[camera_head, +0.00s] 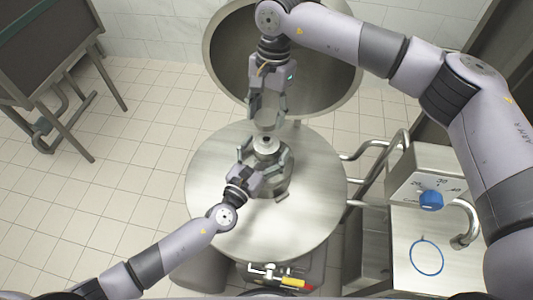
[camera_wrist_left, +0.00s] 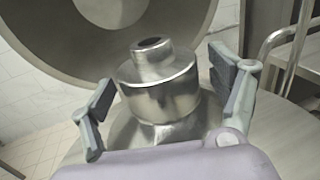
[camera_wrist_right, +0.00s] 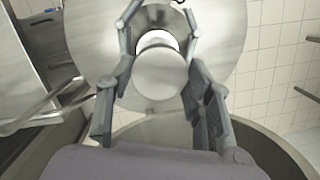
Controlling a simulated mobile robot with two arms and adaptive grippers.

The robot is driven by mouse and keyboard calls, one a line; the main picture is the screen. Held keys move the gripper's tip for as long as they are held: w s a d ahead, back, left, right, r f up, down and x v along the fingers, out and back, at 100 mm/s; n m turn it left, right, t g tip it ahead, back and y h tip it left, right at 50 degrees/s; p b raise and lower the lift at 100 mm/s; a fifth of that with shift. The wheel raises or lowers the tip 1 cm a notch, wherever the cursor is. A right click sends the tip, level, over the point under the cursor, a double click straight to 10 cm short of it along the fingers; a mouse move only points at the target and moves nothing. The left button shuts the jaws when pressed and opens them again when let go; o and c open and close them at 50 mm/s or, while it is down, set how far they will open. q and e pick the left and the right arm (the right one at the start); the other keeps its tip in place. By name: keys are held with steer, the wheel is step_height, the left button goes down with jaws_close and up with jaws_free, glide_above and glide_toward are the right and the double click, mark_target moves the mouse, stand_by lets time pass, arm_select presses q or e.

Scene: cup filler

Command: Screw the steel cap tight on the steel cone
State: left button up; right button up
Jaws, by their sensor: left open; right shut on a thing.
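The steel cone (camera_head: 267,147) stands in the middle of the round steel plate. In the left wrist view the cone (camera_wrist_left: 162,98) has a broad cylindrical collar and a narrow neck with a dark opening. My left gripper (camera_head: 265,157) is open, its fingers on either side of the collar, with gaps visible in the left wrist view. My right gripper (camera_head: 266,117) is shut on a round, smooth steel piece, apparently the steel cap (camera_head: 265,126). The cap also shows between its fingers in the right wrist view (camera_wrist_right: 160,76), hiding part of the cone. Its height above the neck is unclear.
The round steel plate (camera_head: 215,190) has bare room around the cone. A large steel bowl (camera_head: 220,45) opens behind it. A control box with a blue knob (camera_head: 431,200) and pipes stand at the right.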

arm_select(q)
steer(key=shift+s, duration=0.1)
steer(key=c, duration=1.8)
steer(key=shift+a+f, duration=0.1)
steer(key=shift+f, duration=0.05)
arm_select(e)
glide_above(266, 140)
steer(key=f, duration=0.4)
steer(key=shift+w+d+f, duration=0.2)
steer(key=shift+f, duration=0.25)
arm_select(q)
steer(key=shift+f, duration=0.1)
arm_select(e)
steer(key=shift+f, duration=0.1)
steer(key=shift+f, duration=0.8)
